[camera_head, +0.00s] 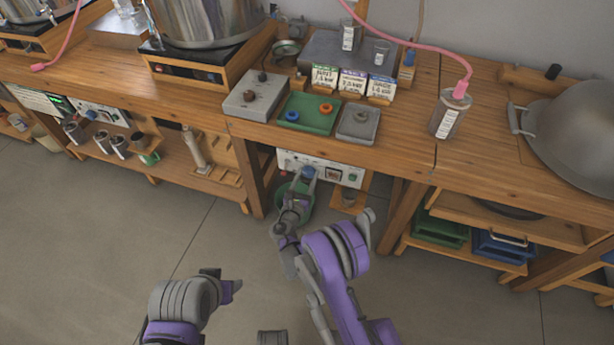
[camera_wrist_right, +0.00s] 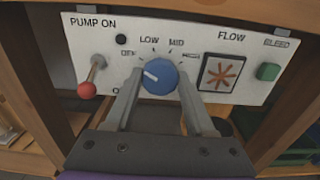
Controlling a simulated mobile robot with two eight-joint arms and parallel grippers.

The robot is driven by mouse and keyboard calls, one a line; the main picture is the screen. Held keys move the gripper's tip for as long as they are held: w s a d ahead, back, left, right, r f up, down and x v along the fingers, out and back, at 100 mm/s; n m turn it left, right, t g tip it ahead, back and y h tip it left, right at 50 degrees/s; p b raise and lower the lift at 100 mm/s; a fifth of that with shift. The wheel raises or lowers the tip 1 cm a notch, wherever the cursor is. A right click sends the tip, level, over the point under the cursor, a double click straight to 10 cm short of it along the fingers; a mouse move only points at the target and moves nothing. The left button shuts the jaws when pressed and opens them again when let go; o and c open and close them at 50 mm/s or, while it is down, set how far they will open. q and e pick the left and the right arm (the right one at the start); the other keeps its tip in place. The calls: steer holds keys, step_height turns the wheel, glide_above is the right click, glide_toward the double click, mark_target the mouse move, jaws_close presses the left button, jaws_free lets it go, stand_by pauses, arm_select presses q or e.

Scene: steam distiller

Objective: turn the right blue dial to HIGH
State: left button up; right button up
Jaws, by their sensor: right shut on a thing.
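The right blue dial (camera_wrist_right: 160,76) is on a white pump panel (camera_wrist_right: 222,42) and carries a white pointer mark aimed to the left and slightly up, roughly toward the OFF label. LOW and MID are printed above it; the label to its right is too slanted to read. My right gripper (camera_wrist_right: 159,92) is shut on the dial, with one finger on each side. In the head view the dial (camera_head: 308,172) shows as a small blue spot at my right gripper (camera_head: 304,180), below the bench top.
A red-tipped toggle (camera_wrist_right: 87,90) stands left of the dial. A flow window (camera_wrist_right: 219,73) and a green button (camera_wrist_right: 268,71) lie to its right. Wooden posts flank the panel. The bench top (camera_head: 400,150) overhangs above, holding dial boxes and a bottle (camera_head: 450,113).

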jaws_close()
steer(key=shift+m, duration=0.3)
steer(key=m+b, duration=0.2)
steer(key=m, duration=0.1)
steer(key=shift+f, duration=0.1)
steer(key=m+b, duration=0.1)
steer(key=m, duration=0.3)
steer(key=m+b, duration=0.1)
steer(key=m, duration=0.2)
steer(key=shift+m, duration=0.4)
steer(key=m, duration=0.6)
steer(key=shift+b, duration=0.4)
steer(key=m, duration=0.6)
steer(key=shift+m, duration=0.3)
